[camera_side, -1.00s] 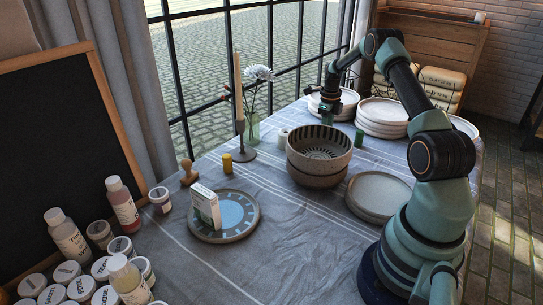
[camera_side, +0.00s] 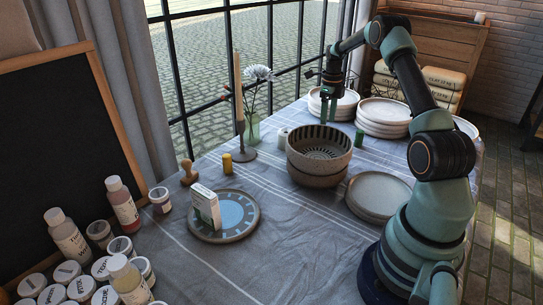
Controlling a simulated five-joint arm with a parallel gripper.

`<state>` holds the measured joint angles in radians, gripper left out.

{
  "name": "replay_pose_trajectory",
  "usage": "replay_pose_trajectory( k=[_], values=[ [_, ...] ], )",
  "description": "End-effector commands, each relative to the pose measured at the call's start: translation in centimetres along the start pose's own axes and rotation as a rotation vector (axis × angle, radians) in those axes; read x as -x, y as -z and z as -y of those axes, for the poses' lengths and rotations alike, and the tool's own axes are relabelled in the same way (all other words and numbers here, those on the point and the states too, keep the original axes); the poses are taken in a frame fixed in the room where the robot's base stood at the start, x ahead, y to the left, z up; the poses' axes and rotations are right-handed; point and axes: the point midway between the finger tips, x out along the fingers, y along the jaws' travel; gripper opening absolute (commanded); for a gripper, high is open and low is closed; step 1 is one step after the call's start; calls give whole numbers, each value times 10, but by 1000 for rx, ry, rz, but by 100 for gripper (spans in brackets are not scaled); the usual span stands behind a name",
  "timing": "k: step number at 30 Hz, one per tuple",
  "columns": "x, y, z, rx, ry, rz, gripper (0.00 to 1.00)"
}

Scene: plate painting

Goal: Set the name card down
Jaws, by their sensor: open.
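A small white upright block with print and a green edge (camera_side: 206,207), which looks like the name card, stands on the left part of a blue-patterned plate (camera_side: 248,222). The plate lies on the cloth-covered table, left of the middle. My gripper (camera_side: 328,118) is far from the card, at the back of the table. It points down behind the striped bowl and in front of a stack of white plates. It is open and I see nothing in it. Its fingertips are small in this view.
Stacked bowls (camera_side: 319,155) stand mid-table, with grey plates (camera_side: 378,195) to their right. A candle holder (camera_side: 243,152), a flower vase (camera_side: 252,128), a yellow cylinder (camera_side: 227,164) and a stamp (camera_side: 188,174) stand along the window side. Paint bottles (camera_side: 68,238) and jars crowd the front left.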

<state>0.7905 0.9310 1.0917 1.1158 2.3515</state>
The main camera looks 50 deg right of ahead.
Motion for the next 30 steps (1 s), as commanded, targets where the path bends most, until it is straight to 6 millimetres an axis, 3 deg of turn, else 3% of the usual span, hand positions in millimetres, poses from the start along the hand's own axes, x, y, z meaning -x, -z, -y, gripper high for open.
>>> replay_pose_trajectory(
  k=[6,13,17,20,24,30],
  values=[
    [42,-1,0,0,3,3,67],
    [64,-1,-1,9,2,2,67],
    [81,-9,-18,128,17,16,67],
    [106,-20,-48,339,44,38,67],
    [143,-30,-106,731,101,71,67],
    [182,-22,-189,1296,201,102,67]
  ],
)
